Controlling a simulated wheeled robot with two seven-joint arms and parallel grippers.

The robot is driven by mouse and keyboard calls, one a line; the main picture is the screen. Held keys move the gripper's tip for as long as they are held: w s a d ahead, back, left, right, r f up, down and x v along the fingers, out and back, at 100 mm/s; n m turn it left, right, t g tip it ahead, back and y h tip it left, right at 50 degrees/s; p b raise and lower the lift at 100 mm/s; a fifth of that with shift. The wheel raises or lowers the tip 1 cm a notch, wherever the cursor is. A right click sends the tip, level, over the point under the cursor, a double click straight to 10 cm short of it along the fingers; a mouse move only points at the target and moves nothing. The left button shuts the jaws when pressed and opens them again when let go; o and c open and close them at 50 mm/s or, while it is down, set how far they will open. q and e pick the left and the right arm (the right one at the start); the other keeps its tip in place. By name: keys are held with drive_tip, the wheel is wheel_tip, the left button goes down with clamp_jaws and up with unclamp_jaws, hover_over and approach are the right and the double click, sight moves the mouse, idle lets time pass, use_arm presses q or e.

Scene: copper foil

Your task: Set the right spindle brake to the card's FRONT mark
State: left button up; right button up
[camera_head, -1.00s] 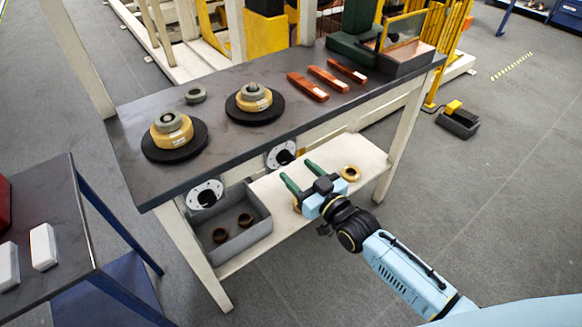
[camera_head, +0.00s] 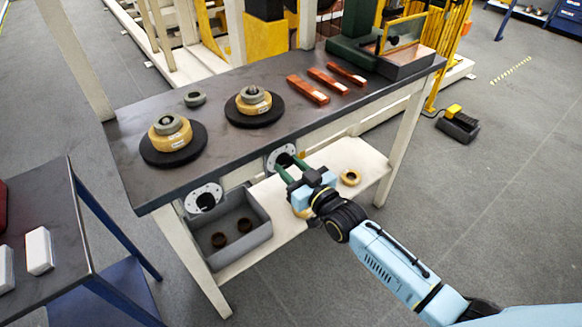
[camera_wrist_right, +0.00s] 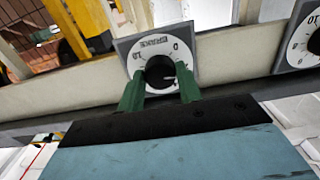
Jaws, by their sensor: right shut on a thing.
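The right spindle brake is a dark round knob on a white dial (camera_head: 274,160) on the bench's front face. In the right wrist view the dial (camera_wrist_right: 148,48) is upside down, with numbers around the knob (camera_wrist_right: 160,70). My right gripper (camera_head: 289,166) has its green fingers on either side of this knob and is shut on it. The wrist view also shows the fingers (camera_wrist_right: 160,88) at the knob's sides. A short light mark shows near the knob's lower right; its exact reading is unclear. I cannot make out the card or its FRONT mark. My left gripper is not in view.
The left brake dial (camera_head: 198,198) sits beside it. Above, two foil rolls (camera_head: 170,140) (camera_head: 254,102) stand on black discs and copper bars (camera_head: 308,90) lie on the bench. Below are a shelf (camera_head: 345,155), a grey bin (camera_head: 256,235) and a brass ring (camera_head: 350,177).

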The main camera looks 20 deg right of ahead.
drive_tip(key=shift+m, duration=0.3)
drive_tip(key=m+p, duration=0.1)
drive_tip(key=m, duration=0.1)
drive_tip(key=shift+m+p, duration=0.3)
drive_tip(key=shift+m, duration=1)
drive_tip(key=shift+m+p, duration=0.3)
drive_tip(key=shift+m, duration=0.6)
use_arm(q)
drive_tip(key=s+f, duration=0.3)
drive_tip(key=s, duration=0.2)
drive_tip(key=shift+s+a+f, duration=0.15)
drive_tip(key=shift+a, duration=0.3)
use_arm(e)
drive_tip(key=shift+a+m, duration=0.1)
drive_tip(key=shift+m, duration=1.6)
drive_tip(key=o, duration=1)
